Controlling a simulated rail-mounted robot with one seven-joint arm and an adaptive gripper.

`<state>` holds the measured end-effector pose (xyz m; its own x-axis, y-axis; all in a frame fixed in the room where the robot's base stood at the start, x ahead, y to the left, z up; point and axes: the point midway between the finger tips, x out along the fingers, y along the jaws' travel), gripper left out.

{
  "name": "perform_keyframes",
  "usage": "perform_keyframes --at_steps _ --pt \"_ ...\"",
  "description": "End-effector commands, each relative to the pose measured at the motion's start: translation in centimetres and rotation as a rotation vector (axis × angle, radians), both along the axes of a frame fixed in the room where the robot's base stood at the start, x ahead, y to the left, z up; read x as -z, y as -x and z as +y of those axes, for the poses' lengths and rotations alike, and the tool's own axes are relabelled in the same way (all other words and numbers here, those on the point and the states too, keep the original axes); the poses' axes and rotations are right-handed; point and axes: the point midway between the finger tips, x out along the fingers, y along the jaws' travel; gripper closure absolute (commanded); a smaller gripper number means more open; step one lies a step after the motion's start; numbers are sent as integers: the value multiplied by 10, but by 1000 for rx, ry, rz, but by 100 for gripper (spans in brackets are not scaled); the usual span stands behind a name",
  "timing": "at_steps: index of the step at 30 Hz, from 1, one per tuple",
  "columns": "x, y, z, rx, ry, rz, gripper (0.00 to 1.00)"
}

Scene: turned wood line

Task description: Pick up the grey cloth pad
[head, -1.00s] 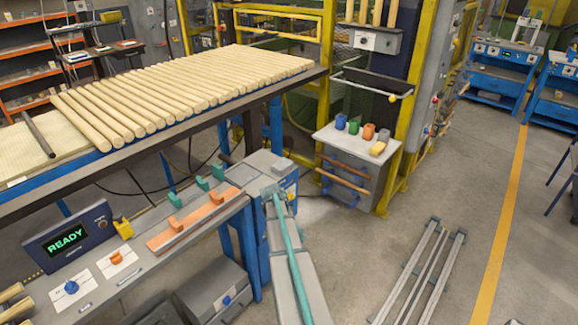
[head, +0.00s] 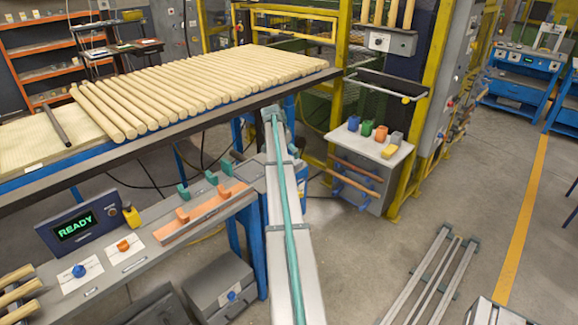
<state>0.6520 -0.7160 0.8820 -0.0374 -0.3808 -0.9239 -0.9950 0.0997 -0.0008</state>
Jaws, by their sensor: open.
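My arm runs from the bottom centre up to the edge of the dowel table in the picture. My gripper is not visible, and I cannot tell its distance from the pad.
The dowel table (head: 150,142) stands at the back left. The front bench (head: 160,263) carries a READY display (head: 78,227), a yellow bottle (head: 132,214) and an orange fixture (head: 205,212). Floor rails (head: 432,275) lie at lower right.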

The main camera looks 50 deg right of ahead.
Motion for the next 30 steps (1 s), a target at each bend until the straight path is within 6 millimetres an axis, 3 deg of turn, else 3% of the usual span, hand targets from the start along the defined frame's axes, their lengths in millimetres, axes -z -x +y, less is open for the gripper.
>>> perform_keyframes --at_steps 3,11,21,30 --pt "14 1 -6 1 -1 2 4" --pt "29 1 -11 0 -1 2 4" --pt "68 3 -24 0 -1 2 4" --pt "70 3 -24 -1 0 1 4"
